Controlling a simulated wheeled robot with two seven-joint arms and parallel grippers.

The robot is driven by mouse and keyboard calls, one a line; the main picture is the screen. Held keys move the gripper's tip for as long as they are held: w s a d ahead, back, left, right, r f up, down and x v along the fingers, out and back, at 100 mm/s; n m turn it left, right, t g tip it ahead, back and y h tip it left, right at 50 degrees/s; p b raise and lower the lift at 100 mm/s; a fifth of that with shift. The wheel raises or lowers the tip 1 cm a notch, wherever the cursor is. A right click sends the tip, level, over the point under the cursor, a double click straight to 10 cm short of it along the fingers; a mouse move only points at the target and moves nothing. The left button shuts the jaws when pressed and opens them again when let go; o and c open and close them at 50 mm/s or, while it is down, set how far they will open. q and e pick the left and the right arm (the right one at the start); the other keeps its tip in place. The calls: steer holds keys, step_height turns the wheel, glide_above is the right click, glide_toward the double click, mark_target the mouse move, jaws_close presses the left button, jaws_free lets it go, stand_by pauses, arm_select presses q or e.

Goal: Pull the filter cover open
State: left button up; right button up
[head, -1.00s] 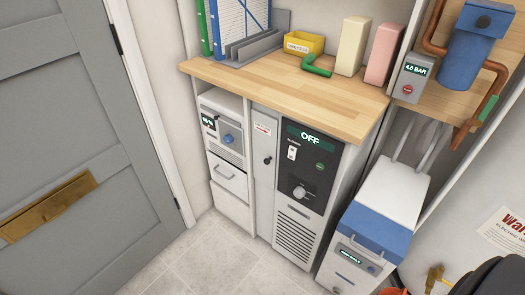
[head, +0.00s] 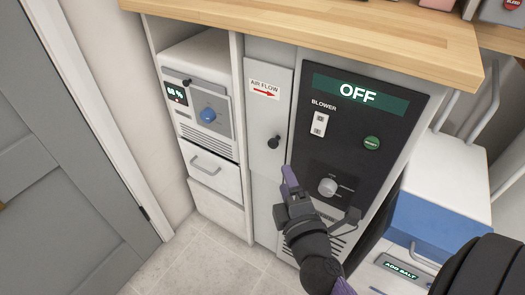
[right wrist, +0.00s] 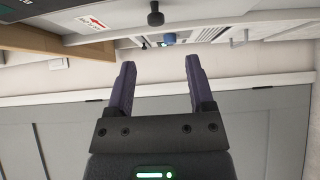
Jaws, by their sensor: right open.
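The filter cover (head: 264,110) is a narrow light-grey panel with an "AIR FLOW" label and a red arrow. It looks closed, set between the left unit and the black control panel. Its black knob (head: 273,142) sticks out on the right side of the panel. My right gripper (head: 288,178) is open and empty, just below the knob and apart from it. In the right wrist view, the knob (right wrist: 155,14) shows beyond the gap between the two fingers (right wrist: 157,68). My left gripper is not in view.
The black control panel (head: 330,150) reads "OFF" and has a blower switch and a dial (head: 327,187). A wooden counter (head: 320,28) overhangs the units. At left are a blue-knobbed unit (head: 207,115) and a drawer (head: 213,172). A blue-and-white machine (head: 430,220) stands at right.

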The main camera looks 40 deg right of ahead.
mark_target(274, 147)
steer(key=x, duration=0.4)
steer(key=p+x, duration=0.1)
steer(key=x, duration=0.3)
steer(key=shift+w+d+r+p, duration=0.1)
steer(key=shift+r+p, duration=0.15)
steer(key=shift+p, duration=0.05)
steer(key=shift+w+d, duration=0.15)
steer(key=shift+w, duration=0.25)
steer(key=shift+c, duration=0.5)
steer(key=c, duration=0.5)
jaws_close()
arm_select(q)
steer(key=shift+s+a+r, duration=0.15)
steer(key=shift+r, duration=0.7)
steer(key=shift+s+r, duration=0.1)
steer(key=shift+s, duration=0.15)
